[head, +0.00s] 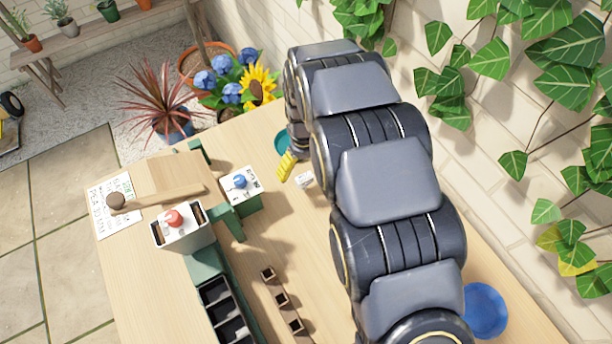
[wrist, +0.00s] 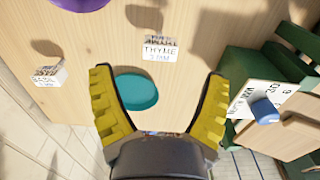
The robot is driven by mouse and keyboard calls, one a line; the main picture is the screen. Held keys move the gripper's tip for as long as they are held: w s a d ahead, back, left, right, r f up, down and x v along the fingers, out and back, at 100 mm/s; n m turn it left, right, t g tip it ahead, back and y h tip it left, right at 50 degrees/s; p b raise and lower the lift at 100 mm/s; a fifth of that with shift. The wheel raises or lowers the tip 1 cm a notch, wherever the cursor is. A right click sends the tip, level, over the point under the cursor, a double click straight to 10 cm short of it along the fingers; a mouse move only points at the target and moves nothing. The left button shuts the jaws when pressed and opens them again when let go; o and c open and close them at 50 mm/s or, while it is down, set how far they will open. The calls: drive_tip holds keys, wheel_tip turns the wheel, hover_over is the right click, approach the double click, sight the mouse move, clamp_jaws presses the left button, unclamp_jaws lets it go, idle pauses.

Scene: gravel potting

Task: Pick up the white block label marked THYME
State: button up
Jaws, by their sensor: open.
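The white block label marked THYME (wrist: 160,48) lies on the wooden table in the wrist view, its lettered face towards me. My gripper (wrist: 160,75) is open and empty, with its yellow fingers spread on either side below the block. The block is ahead of the fingertips, centred between them and apart from them. In the head view, a yellow finger of my gripper (head: 286,167) shows at the left of my arm. A small white block (head: 304,180) sits beside it, its lettering too small to read there.
Another white label block (wrist: 49,75) lies left in the wrist view. A teal disc (wrist: 136,90) lies between my fingers in that view. A green stand with a white panel and blue knob (wrist: 264,110) is at right. A blue dish (head: 485,310) is at lower right.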

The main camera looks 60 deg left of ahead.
sight(304, 177)
wheel_tip(304, 177, down, 6)
drive_tip(key=shift+d+f, duration=0.1)
drive_tip(key=c, duration=1)
